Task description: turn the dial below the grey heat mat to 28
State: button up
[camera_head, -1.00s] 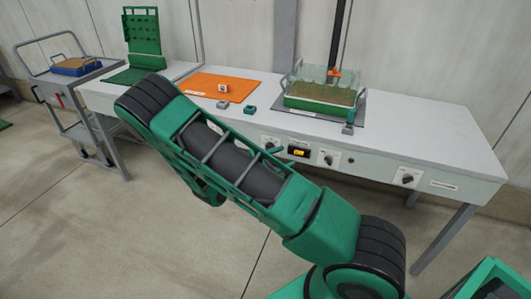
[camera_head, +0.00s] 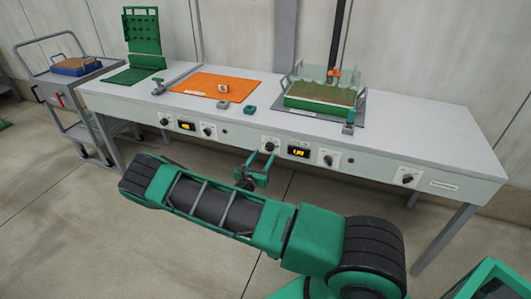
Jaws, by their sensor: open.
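The grey heat mat (camera_head: 357,121) lies on the bench at the right, under a green tray. On the bench front below it are a dial (camera_head: 269,146), a lit orange display (camera_head: 299,151) and a second dial (camera_head: 328,158). I cannot tell which dial belongs to the mat, and the dial settings and display digits are too small to read. My gripper (camera_head: 262,158) is open and empty. Its green fingers point up toward the bench front, just below and left of the first dial. I cannot tell whether they touch it.
An orange mat (camera_head: 200,85) holds a small white block (camera_head: 223,88). The green tray (camera_head: 320,95) stands on the grey mat. More dials are at the left (camera_head: 208,131) and far right (camera_head: 407,179). A trolley (camera_head: 62,85) stands left of the bench. Floor before the bench is open.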

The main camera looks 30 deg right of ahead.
aim_at(268, 148)
jog(key=shift+x, duration=2.55)
jog(key=c, duration=1.1)
